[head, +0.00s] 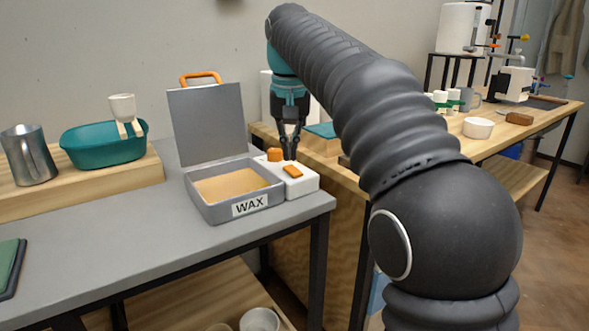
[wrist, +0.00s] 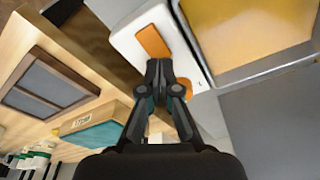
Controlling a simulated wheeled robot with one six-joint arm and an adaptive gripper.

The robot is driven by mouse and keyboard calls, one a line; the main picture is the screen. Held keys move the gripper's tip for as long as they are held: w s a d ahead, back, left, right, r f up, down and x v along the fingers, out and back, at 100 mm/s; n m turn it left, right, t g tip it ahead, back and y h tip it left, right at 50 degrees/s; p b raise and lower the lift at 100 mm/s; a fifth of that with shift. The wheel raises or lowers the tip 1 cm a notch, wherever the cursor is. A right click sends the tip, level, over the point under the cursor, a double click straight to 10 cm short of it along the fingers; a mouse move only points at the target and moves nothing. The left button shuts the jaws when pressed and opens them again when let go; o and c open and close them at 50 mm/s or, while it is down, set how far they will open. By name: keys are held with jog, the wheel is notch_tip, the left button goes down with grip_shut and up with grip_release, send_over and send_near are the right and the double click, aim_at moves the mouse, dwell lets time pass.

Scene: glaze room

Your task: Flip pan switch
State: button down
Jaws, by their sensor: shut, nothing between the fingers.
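The wax pan (head: 209,211) is a grey box with its lid (head: 206,124) standing open and tan wax inside. A white control housing (head: 305,183) adjoins its right side and carries an orange rocker switch (head: 293,171) and a round orange knob (head: 274,154). My gripper (head: 290,157) is shut and empty, pointing down just above the housing near the switch and knob. In the wrist view, the gripper tips (wrist: 159,66) appear beside the lower end of the orange switch (wrist: 153,42). The knob is partly hidden behind the fingers there. I cannot tell whether the fingertips touch the switch.
A teal basin (head: 104,146) and a metal pitcher (head: 28,156) stand on a wooden riser at left. The grey table's front (head: 110,255) is mostly clear. A wooden table at right holds a white bowl (head: 478,128) and mugs.

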aim_at(290, 167)
jog(key=shift+f+b, duration=0.65)
jog(key=shift+f, duration=0.4)
dwell(0.5)
notch_tip(290, 167, up, 5)
jog(key=p, duration=0.4)
jog(key=shift+f+p, duration=0.1)
jog(key=shift+p, duration=0.25)
jog(key=shift+r, duration=1.15)
